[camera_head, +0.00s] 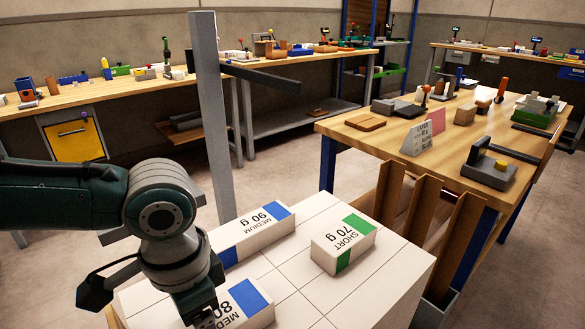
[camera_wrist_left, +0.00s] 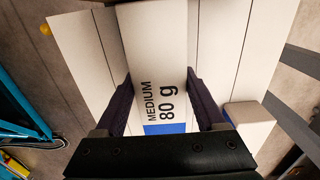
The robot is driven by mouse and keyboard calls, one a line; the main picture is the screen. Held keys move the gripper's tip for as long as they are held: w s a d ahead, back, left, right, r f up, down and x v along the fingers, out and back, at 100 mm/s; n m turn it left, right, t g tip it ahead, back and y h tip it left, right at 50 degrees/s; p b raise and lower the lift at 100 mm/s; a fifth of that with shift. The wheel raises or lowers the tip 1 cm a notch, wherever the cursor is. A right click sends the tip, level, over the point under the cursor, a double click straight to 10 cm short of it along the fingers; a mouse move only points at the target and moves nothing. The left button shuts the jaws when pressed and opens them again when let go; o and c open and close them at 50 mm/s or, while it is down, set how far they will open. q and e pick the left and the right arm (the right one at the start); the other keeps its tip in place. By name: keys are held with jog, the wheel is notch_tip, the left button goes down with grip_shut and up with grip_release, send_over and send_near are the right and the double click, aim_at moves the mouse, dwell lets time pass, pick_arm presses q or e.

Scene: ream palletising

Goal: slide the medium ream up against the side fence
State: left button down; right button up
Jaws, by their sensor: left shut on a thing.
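A white medium ream marked 80 g with a blue band (camera_head: 252,303) lies on the white stack at the front. In the left wrist view the same ream (camera_wrist_left: 155,45) runs between the two fingers. My left gripper (camera_head: 203,310) is shut on it, one finger on each long side (camera_wrist_left: 162,98). A second medium ream, marked 90 g (camera_head: 256,236), lies behind it, partly hidden by my arm. Nothing is clearly recognisable as the side fence; a grey upright post (camera_head: 212,110) stands behind the stack. My right gripper is not in view.
A short ream marked 70 g with green bands (camera_head: 343,244) lies on the stack's right part. Bare white stack top (camera_head: 385,284) shows around it. Brown upright boards (camera_head: 421,212) stand to the right, beside a wooden table (camera_head: 450,133) with tools and a label sign (camera_head: 415,137).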

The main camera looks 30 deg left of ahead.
pick_arm(q)
jog(key=shift+s+a+p, duration=0.15)
jog(key=shift+s+p, duration=0.15)
jog(key=shift+s, duration=0.05)
grip_release()
jog(key=shift+s, duration=0.15)
